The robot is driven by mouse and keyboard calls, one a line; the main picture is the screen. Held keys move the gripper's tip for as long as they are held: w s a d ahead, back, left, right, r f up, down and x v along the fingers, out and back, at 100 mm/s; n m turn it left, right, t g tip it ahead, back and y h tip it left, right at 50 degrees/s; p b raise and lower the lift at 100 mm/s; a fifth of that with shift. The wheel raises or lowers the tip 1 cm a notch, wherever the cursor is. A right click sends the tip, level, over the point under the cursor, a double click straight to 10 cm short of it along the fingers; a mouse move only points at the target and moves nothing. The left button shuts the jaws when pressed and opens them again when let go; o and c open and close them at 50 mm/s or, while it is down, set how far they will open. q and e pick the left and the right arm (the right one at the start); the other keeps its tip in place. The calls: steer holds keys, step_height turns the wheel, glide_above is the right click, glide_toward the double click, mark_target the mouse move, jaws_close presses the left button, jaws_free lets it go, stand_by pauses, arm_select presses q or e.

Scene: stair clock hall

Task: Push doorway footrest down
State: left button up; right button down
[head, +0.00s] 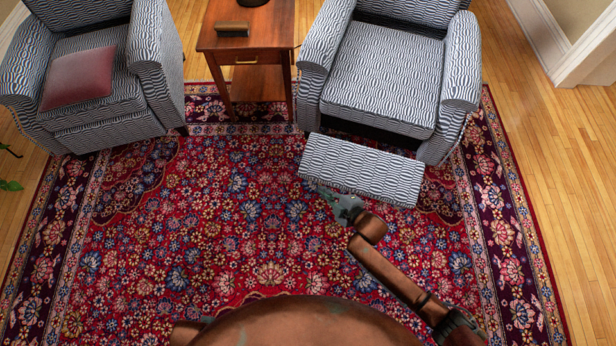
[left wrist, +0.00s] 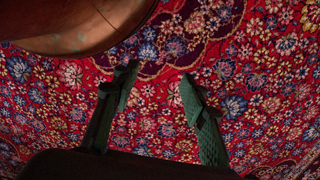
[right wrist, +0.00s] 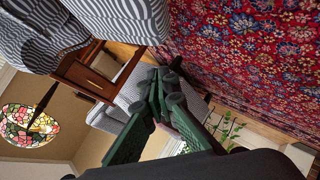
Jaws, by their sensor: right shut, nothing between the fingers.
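The footrest (head: 362,168) is the blue-and-white patterned panel sticking out in front of the right armchair (head: 383,85), the chair nearer the white door trim. It is raised, with a dark gap between it and the seat. My right gripper (head: 338,203) is shut and empty, close to the footrest's front edge at its left half; I cannot tell if they touch. Its closed fingers show in the right wrist view (right wrist: 163,88). My left gripper (left wrist: 158,86) is open and empty above the rug in the left wrist view, and is hidden in the head view.
A wooden side table (head: 247,40) stands between the chairs. The left armchair (head: 95,75) holds a red cushion (head: 77,78), its footrest folded in. White door trim (head: 590,45) is at the top right. The patterned rug (head: 220,220) in front is clear.

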steer(key=x, duration=0.2)
steer(key=b, duration=0.8)
glide_toward(308, 175)
steer(key=x, duration=0.5)
steer(key=shift+a+f, duration=0.1)
steer(key=shift+a, duration=0.45)
arm_select(q)
steer(key=w+d+f+t+h, duration=0.2)
steer(key=w+d+f+t, duration=0.3)
steer(key=w+d, duration=0.3)
steer(key=shift+w+d+f+t, duration=0.2)
steer(key=shift+w+f+t, duration=0.1)
steer(key=shift+w+f, duration=0.8)
arm_select(e)
steer(key=shift+w+d+f, duration=0.1)
steer(key=shift+w+f, duration=0.05)
steer(key=shift+w, duration=0.15)
arm_select(q)
steer(key=shift+w+r, duration=0.15)
steer(key=shift+r, duration=0.1)
